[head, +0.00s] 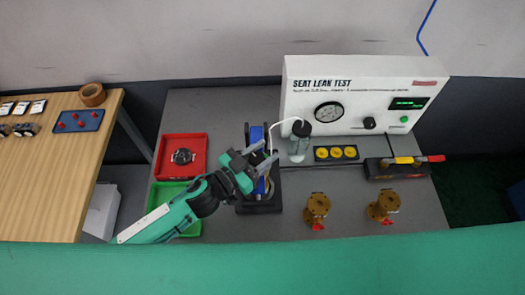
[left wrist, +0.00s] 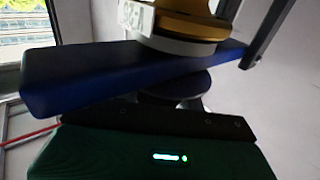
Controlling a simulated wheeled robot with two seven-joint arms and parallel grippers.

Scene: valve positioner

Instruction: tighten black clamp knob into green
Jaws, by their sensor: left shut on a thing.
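The clamp fixture stands in the middle of the bench in the head view, with a black base (head: 262,207) and a blue upright part (head: 257,134). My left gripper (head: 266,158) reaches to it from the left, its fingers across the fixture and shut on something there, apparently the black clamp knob. In the left wrist view a dark round knob (left wrist: 176,86) shows under a blue bar (left wrist: 110,75), just beyond my gripper body. A brass part (left wrist: 185,28) with a white tag sits above the bar. The knob's grip contact and any green mark are hidden.
A red tray (head: 161,173) with a black round part and a green tray (head: 166,195) lie left of the fixture. The white leak-test panel (head: 360,78) stands behind, with a bottle (head: 299,146) before it. Two brass valves (head: 317,208) (head: 382,206) stand to the right.

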